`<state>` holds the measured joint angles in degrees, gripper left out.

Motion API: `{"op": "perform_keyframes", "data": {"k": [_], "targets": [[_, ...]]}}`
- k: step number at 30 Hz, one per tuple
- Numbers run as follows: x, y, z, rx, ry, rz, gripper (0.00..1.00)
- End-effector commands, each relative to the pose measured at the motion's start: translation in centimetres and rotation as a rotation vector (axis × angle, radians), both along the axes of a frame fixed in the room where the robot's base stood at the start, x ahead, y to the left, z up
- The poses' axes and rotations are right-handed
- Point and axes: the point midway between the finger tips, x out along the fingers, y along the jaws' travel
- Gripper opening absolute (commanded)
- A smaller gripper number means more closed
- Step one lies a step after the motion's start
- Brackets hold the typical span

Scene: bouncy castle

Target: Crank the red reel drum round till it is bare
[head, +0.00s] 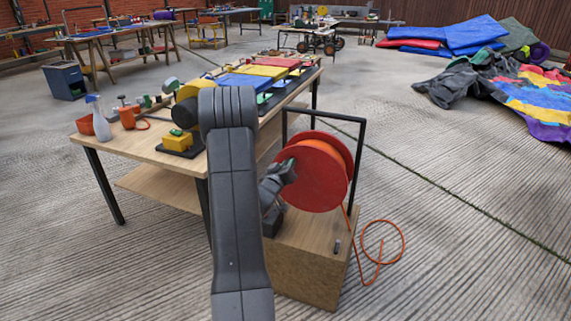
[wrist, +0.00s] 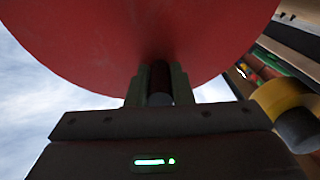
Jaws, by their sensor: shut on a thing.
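The red reel drum (head: 318,188) stands in a black frame (head: 362,150) on a wooden block (head: 312,262). An orange band shows between its flanges, and an orange cord (head: 402,240) runs down from it to a loose loop on the floor. My gripper (head: 286,172) is at the drum's near face. In the wrist view the drum's red face (wrist: 120,40) fills the top. There my gripper (wrist: 158,88) is shut on the dark crank handle (wrist: 160,78), which stands out from the face. My arm hides part of the block and the handle in the head view.
A wooden workbench (head: 150,152) stands left of the drum, bearing a spray bottle (head: 99,118), an orange pump (head: 127,115) and a yellow block (head: 177,142). Coloured fabric (head: 530,95) lies at right. The concrete floor right of the reel is mostly clear.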

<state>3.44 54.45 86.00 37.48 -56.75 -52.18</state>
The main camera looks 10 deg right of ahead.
Motion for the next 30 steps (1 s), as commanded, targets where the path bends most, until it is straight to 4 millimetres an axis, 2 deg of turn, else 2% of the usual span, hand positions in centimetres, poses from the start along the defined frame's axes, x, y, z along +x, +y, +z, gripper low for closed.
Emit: {"op": "perform_keyframes", "data": {"k": [5, 15, 30], "targets": [[0.7, 0.0, -1.3, -0.138, 0.095, 0.000, 0.00], [1.6, 1.2, -4.1, -0.406, 0.276, 0.002, 0.00], [1.9, 1.6, -8.8, -0.800, 0.542, 0.002, 0.00]]}}
